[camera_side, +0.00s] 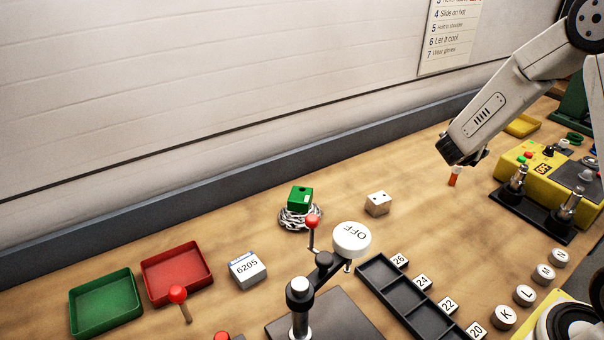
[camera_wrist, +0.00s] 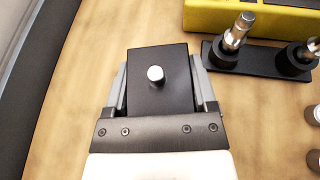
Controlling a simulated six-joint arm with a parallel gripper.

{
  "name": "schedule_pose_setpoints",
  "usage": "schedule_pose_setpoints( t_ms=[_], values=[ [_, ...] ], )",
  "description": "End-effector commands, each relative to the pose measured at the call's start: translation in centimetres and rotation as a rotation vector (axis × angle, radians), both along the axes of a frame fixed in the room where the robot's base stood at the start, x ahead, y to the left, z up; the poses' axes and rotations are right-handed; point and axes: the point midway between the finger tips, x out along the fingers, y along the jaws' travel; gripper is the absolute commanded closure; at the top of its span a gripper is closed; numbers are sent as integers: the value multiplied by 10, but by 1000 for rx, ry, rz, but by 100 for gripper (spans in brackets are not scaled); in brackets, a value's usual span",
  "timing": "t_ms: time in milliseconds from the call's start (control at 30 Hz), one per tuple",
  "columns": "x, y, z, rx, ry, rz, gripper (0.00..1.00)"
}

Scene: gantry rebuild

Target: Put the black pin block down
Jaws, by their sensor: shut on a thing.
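The black pin block (camera_wrist: 145,98) is a dark square block with one silver pin standing up from its top. In the wrist view it sits between the two grey fingers of my gripper (camera_wrist: 158,72), which is shut on it. In the side view my gripper (camera_side: 468,158) is at the upper right, low over the wooden bench (camera_side: 340,170). The block is hard to make out there. A small red-orange piece (camera_side: 455,177) shows just below the gripper. I cannot tell whether the block touches the bench.
A black base with two silver-topped posts (camera_side: 533,208) stands right of my gripper, beside a yellow box (camera_side: 545,178). A white block with dark dots (camera_side: 378,203) and a green block (camera_side: 300,198) lie to the left. Bare bench lies left of my gripper.

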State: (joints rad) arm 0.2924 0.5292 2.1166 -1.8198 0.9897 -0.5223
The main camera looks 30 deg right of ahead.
Motion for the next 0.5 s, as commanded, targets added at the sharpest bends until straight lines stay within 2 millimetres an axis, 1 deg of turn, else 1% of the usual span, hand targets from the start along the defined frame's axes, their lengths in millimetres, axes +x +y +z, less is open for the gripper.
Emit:
schedule_pose_setpoints(
  t_ms=[33, 200, 333, 400, 500],
  values=[
    [2, 15, 1, -1, 0, 28, 100],
    [1, 56, 2, -2, -1, 103, 100],
    [-2, 79, 3, -2, -1, 147, 100],
    [-4, 88, 3, -2, -2, 164, 100],
    [-6, 96, 3, -2, -2, 179, 100]
  ],
)
